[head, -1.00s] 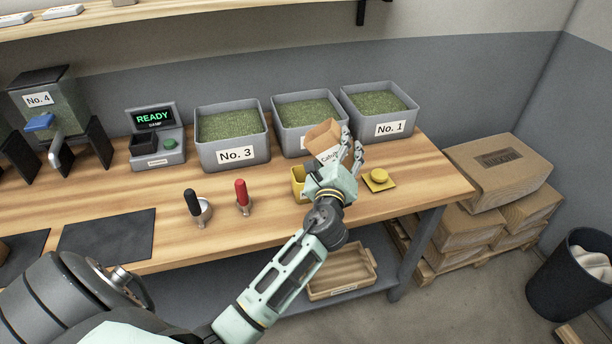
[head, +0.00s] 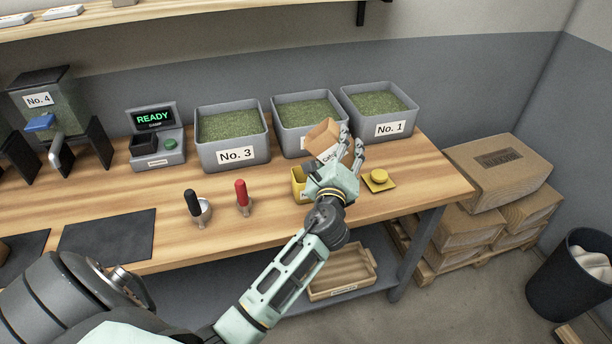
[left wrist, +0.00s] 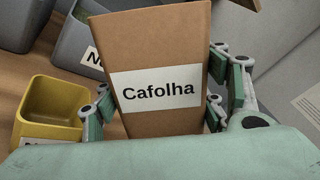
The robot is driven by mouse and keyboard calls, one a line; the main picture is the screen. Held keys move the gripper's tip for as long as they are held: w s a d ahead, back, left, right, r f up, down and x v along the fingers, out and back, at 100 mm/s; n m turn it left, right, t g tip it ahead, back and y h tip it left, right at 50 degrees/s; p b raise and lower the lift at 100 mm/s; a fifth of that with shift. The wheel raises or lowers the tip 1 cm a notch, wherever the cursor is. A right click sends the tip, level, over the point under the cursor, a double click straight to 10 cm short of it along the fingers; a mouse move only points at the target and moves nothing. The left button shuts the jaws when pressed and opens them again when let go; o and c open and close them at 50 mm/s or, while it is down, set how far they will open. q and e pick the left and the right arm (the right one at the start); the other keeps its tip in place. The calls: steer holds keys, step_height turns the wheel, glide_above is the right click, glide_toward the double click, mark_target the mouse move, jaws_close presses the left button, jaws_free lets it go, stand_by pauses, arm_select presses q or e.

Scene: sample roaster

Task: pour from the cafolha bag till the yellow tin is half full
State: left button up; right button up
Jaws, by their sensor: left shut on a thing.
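The cafolha bag (head: 322,138) is brown paper with a white label. My left gripper (head: 343,153) is shut on it above the bench. In the left wrist view the bag (left wrist: 155,52) stands between the fingers with its "Cafolha" label facing the camera; its contents are hidden. In the head view the bag leans to the left. The yellow tin (head: 298,184) stands on the bench just left of my gripper, partly hidden by it. In the left wrist view the tin (left wrist: 48,102) is left of the bag, and its visible inside looks empty. My right gripper is not in view.
A yellow lid (head: 379,178) lies right of my gripper. Grey bins No. 3 (head: 236,155) and No. 1 (head: 389,129), with another bin (head: 290,137) between, stand behind. A red-handled tool (head: 241,195) and a black-handled scoop (head: 196,205) stand left of the tin.

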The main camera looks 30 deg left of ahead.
arm_select(q)
steer(key=shift+f, duration=0.2)
steer(key=shift+r, duration=0.1)
steer(key=shift+r+n, duration=0.1)
steer(key=shift+n, duration=0.2)
steer(key=shift+f, duration=0.25)
stand_by(0.4)
